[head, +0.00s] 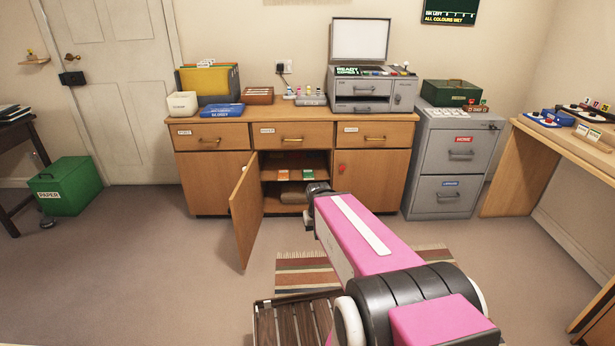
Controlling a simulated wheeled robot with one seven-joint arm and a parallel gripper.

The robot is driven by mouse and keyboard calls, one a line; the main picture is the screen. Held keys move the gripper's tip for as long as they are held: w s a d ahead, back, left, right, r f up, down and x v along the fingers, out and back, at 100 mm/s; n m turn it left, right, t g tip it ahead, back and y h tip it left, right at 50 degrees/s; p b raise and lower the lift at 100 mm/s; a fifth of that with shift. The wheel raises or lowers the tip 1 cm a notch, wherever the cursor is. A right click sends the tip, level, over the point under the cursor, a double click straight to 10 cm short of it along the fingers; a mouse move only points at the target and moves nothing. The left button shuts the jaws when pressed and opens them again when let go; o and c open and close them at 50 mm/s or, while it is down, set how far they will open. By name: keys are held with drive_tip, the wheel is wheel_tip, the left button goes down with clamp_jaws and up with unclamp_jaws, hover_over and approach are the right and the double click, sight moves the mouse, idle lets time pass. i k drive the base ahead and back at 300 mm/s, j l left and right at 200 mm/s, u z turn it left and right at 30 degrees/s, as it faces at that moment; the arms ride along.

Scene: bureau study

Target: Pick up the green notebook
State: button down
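No notebook can be made out for certain. A small green item (308,174) lies on the upper shelf inside the open middle cupboard of the wooden sideboard, beside orange-red items (285,170). It is too small to tell whether it is the green notebook. My pink arm reaches forward from the lower right. Its dark far end, my gripper (317,190) as far as I can tell, shows in front of the cupboard's right side. Its fingers cannot be made out, and it hides part of the lower shelf.
The cupboard door (245,212) stands open toward me on the left. A sideboard (215,182) carries folders, a blue box and a grey machine. A grey filing cabinet (450,170) stands right, a green crate (70,187) left.

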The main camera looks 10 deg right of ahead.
sight(309, 173)
drive_tip(key=i+l+u, duration=0.15)
drive_tip(key=l, duration=0.2)
drive_tip(key=i+l+u, duration=0.1)
drive_tip(key=l, duration=0.3)
drive_tip(key=i+l+u, duration=0.15)
drive_tip(key=i+l, duration=0.15)
drive_tip(key=i+l+u, duration=0.1)
drive_tip(key=l, duration=0.45)
drive_tip(key=i+l+u, duration=0.15)
drive_tip(key=l, duration=0.25)
drive_tip(key=i+l+u, duration=0.1)
drive_tip(key=l, duration=0.35)
drive_tip(key=i+l+u, duration=0.15)
drive_tip(key=l, duration=0.3)
drive_tip(key=k, duration=0.05)
